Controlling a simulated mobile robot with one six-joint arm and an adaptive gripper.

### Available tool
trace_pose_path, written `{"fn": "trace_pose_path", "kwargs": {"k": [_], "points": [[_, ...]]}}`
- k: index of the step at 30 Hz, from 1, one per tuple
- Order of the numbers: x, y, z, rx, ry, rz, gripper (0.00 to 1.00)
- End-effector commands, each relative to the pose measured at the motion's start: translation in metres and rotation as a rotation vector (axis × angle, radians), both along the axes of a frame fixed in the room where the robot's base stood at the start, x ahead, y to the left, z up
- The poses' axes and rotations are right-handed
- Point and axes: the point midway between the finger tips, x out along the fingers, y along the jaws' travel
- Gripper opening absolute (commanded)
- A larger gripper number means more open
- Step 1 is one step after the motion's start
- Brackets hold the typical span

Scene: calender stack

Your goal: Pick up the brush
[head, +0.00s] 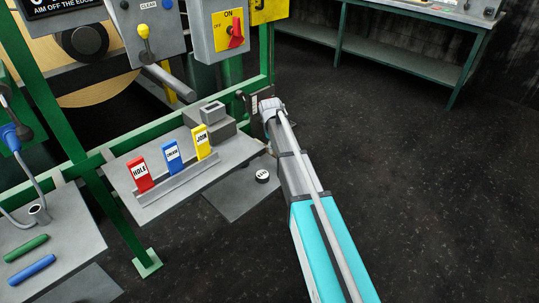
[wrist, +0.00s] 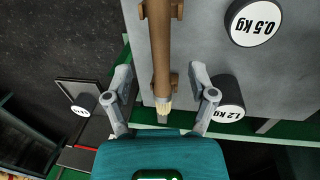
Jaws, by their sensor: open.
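The brush (wrist: 161,45) shows in the wrist view as a brown rod with a pale, bristle-like band and a grey tip at its lower end. It rests in small brown brackets on a grey surface. My gripper (wrist: 160,78) is open, with one finger on each side of the brush's lower part, and gaps show between the fingers and the rod. I cannot tell how far above the brush the fingers are. In the head view my arm reaches to the frame of the machine; I cannot make out the brush or the fingers there.
Black weights marked 0.5 kg (wrist: 254,22) and 1.2 kg (wrist: 231,108) lie right of the brush. In the head view, red (head: 139,174), blue (head: 173,156) and yellow (head: 202,142) tags stand in a holder beside my arm. A puck (head: 262,176) sits on a low plate.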

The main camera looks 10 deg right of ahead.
Motion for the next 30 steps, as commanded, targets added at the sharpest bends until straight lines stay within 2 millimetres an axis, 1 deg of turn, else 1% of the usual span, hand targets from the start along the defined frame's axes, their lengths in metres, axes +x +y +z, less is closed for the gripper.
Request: {"fn": "trace_pose_path", "kwargs": {"k": [11, 16, 20, 30], "points": [[0.0, 0.0, -0.001, 0.0, 0.0, 0.001, 0.73], [0.0, 0.0, -0.005, 0.0, 0.0, 0.001, 0.73], [0.001, -0.001, -0.012, 0.0, 0.0, 0.001, 0.73], [0.002, -0.004, -0.038, 0.0, 0.0, 0.001, 0.73]]}}
